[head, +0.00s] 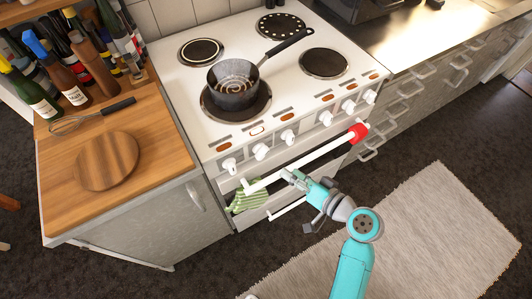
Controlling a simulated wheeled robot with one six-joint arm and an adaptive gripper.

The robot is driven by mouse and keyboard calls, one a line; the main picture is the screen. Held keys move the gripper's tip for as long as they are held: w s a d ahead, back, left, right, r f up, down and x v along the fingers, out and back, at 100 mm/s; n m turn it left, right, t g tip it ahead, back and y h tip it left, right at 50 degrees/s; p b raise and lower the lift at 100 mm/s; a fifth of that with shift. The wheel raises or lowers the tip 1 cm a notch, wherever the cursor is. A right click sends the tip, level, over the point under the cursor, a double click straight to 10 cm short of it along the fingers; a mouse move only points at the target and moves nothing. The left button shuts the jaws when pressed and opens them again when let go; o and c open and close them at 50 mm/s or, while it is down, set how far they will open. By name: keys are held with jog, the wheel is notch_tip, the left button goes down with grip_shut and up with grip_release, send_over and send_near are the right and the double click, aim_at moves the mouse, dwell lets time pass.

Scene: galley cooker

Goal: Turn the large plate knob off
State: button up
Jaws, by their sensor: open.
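The white cooker (175,90) has a row of white knobs along its front edge, including a leftmost knob (229,164), a second knob (260,152), a third knob (288,138) and a rightmost knob (370,97). Which one is the large plate knob cannot be told by sight, and their settings are too small to read. A dark pan (233,84) stands on the front-left plate (236,117), which looks large. My gripper (288,175) is open and empty, in front of and below the knobs, close to the oven rail.
The white oven rail (305,160) juts out below the knobs, with a red piece (358,132) at its right end. A green striped towel (249,193) hangs at its left. A wooden counter (150,185) with bottles stands left. Drawer handles line the right.

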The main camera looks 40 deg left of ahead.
aim_at(265, 155)
jog(key=shift+n+g, duration=0.3)
jog(key=shift+n, duration=0.1)
jog(key=x, duration=0.3)
jog(key=r+x, duration=0.1)
jog(key=x, duration=0.7)
jog(key=shift+a+r, duration=0.3)
jog(key=shift+a, duration=0.2)
jog(key=c, duration=0.8)
